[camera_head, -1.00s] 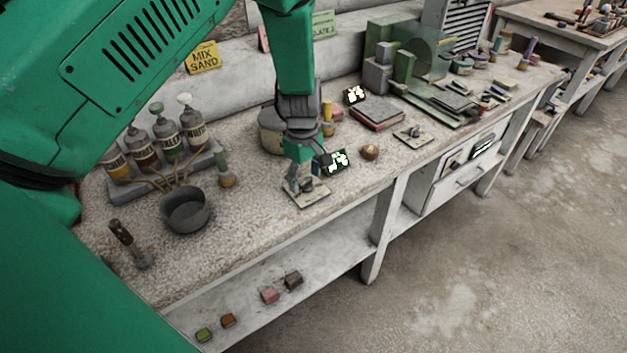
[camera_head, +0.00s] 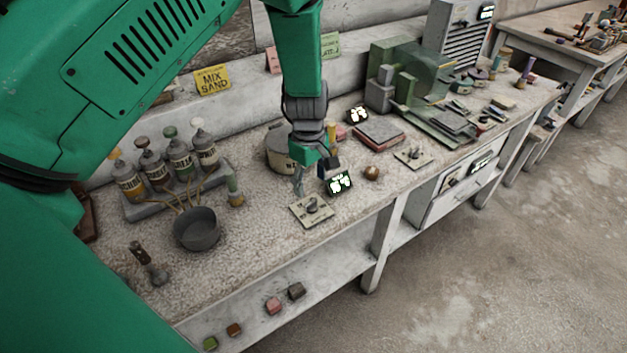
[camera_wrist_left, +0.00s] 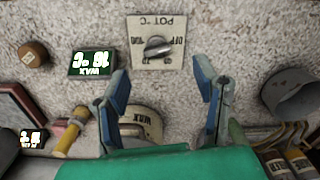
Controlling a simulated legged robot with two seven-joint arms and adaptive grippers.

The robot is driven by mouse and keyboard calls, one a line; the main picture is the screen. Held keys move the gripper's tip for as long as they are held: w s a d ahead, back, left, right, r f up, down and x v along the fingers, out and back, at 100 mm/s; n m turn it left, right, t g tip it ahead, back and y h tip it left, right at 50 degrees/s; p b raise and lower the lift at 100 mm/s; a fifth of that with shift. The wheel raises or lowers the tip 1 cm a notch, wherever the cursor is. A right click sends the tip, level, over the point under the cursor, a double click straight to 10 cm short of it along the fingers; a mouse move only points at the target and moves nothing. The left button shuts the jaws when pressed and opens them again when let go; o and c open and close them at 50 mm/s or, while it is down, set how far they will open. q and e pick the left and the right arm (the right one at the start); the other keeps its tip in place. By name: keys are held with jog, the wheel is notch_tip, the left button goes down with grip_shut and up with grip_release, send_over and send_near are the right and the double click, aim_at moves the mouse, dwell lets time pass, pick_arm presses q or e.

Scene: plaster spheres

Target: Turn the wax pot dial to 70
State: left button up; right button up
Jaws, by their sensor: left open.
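The dial plate (camera_head: 312,210) lies near the bench's front edge with a small dark dial knob (camera_head: 312,206) on it. In the left wrist view the plate (camera_wrist_left: 142,24) is upside down, marked POT °C, and the knob (camera_wrist_left: 157,46) is slanted; its exact setting is hard to read. My left gripper (camera_head: 316,176) is open and empty, above and just behind the plate. Its blue-tipped fingers (camera_wrist_left: 162,76) are apart and clear of the knob. The wax pot (camera_head: 279,153) stands behind the gripper, partly hidden. A lit display marked WAX (camera_head: 339,183) stands beside the plate. My right gripper is out of view.
A dark bowl (camera_head: 197,230) and a rack of bottles (camera_head: 172,196) stand to the left. Bare bench surface (camera_head: 262,228) lies between the bowl and the dial plate.

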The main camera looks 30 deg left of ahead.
pick_arm(q)
jog(key=shift+a+r+p, duration=0.25)
jog(key=shift+r+p, duration=0.25)
jog(key=shift+r, duration=0.25)
notch_tip(320, 180, up, 6)
jog(key=p, duration=0.3)
jog(key=shift+f, duration=0.1)
jog(key=shift+d, duration=0.3)
notch_tip(320, 180, up, 12)
jog(key=shift+w, duration=0.15)
